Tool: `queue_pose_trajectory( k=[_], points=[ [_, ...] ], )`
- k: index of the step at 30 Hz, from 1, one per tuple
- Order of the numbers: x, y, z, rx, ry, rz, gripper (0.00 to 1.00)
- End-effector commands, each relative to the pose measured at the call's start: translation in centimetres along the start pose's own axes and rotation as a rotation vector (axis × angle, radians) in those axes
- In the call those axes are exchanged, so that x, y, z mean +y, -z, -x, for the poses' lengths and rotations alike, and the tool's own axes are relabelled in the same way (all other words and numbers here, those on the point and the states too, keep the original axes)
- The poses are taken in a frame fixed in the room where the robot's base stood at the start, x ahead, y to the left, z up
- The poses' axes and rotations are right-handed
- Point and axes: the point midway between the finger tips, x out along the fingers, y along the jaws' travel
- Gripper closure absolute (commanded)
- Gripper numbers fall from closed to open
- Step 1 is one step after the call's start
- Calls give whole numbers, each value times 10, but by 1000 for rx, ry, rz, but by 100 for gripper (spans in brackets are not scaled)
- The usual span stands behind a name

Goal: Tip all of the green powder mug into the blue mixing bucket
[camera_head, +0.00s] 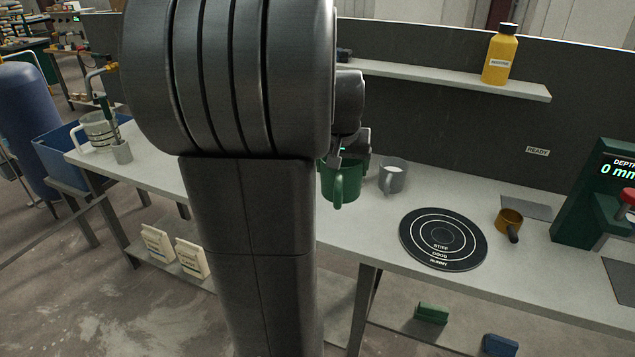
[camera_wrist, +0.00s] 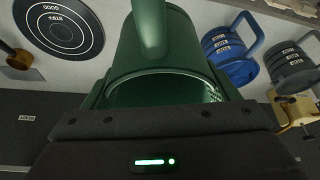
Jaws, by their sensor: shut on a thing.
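The green mug (camera_head: 346,186) is held over the bench, just right of my arm in the head view, with its handle toward the camera. In the wrist view the green mug (camera_wrist: 180,45) fills the top centre. My gripper (camera_head: 351,150) is shut on it, partly hidden behind my arm. The mug's inside is dark, and I cannot make out any powder. The blue bucket (camera_wrist: 230,62), with a handle and several label bands, stands to the right of the mug in the wrist view, apart from it. My arm seems to hide this bucket in the head view.
A grey mug (camera_head: 394,178) with white contents stands close right of the green mug. A round black target mat (camera_head: 443,240) and a brown cup (camera_head: 510,222) lie further right. A grey bucket (camera_wrist: 288,66) stands beside the blue one. A shelf (camera_head: 450,78) holds a yellow bottle (camera_head: 500,56).

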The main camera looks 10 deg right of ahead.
Motion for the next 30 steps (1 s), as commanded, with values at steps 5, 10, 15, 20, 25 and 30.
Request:
queue_pose_trajectory(
  k=[5,10,15,20,25,30],
  points=[
    [33,-16,53,9,-22,-51,90],
    [56,-38,102,9,-38,-91,90],
    [74,-68,148,9,-52,-125,90],
    [85,-101,191,9,-65,-153,90],
    [89,-142,235,11,-74,-177,90],
    [86,-185,272,10,-83,-195,90]
  ],
)
